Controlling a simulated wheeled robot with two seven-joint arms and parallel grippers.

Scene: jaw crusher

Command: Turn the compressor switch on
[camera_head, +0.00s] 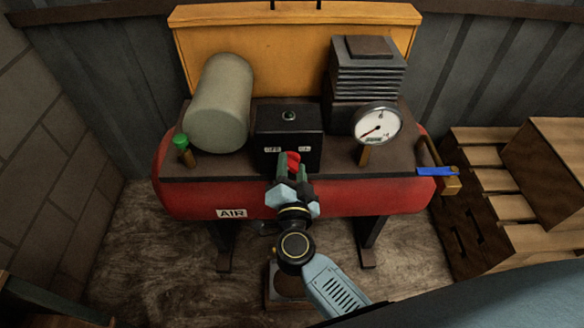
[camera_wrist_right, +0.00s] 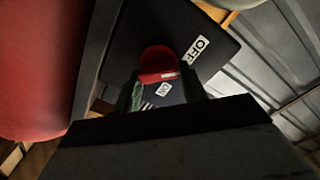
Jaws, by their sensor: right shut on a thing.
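The compressor has a red tank (camera_head: 300,201) marked AIR. On top stands a black switch box (camera_head: 289,136) with two small white labels and a small greenish lamp on its top face. The red switch (camera_head: 293,160) sits on the box's front, low between the labels. In the right wrist view the red switch (camera_wrist_right: 160,62) lies between the fingers, near the OFF label (camera_wrist_right: 196,48) and a second, partly readable label (camera_wrist_right: 163,90). My right gripper (camera_head: 291,177) is shut on the switch; its fingers also show in the wrist view (camera_wrist_right: 160,88). My left gripper is not in view.
A round gauge (camera_head: 378,124) stands right of the box, its needle pointing lower left. A grey cylinder (camera_head: 219,104) and a green-capped valve (camera_head: 181,144) are at left. A blue-handled valve (camera_head: 437,171) sticks out at right, near wooden pallets (camera_head: 495,180).

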